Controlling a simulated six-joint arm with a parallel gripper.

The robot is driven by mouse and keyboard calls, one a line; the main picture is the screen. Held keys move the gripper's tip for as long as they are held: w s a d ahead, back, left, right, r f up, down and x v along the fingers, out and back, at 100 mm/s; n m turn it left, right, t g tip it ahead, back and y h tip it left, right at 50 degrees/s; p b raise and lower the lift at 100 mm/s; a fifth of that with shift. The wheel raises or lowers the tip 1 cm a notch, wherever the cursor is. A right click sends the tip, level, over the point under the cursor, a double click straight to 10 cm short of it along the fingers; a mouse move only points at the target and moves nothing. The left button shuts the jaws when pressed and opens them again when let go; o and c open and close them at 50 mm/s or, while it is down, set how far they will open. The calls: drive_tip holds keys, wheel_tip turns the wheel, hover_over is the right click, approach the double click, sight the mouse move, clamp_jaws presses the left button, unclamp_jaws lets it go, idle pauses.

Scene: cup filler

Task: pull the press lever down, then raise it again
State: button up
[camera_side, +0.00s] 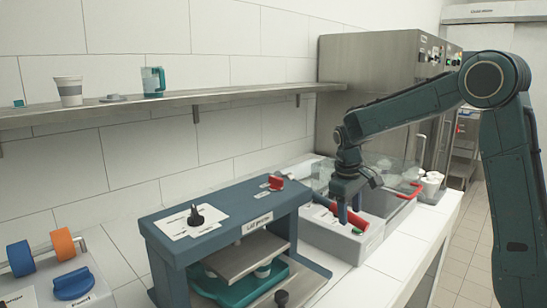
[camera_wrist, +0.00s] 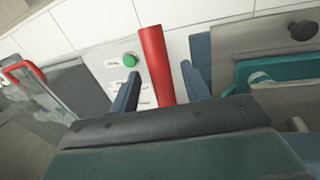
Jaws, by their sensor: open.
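The red press lever (camera_side: 325,203) shows beside the right end of the blue lid press (camera_side: 185,240). In the wrist view the red lever (camera_wrist: 154,62) stands between my two blue fingers, with a visible space to the right finger and a narrower one to the left. My gripper (camera_side: 350,214) points down at the lever and is open; it also shows in the wrist view (camera_wrist: 160,70). The fingers and the gripper body hide part of the lever. I cannot tell whether a finger touches it.
A teal tray (camera_side: 225,287) sits in the press. A shelf (camera_side: 225,97) with cups runs along the wall.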

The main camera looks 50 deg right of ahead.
drive_tip(key=shift+d+f, duration=0.15)
drive_tip(key=shift+f, duration=0.6)
clamp_jaws()
drive_tip(key=shift+f, duration=0.1)
drive_tip(key=shift+f, duration=0.25)
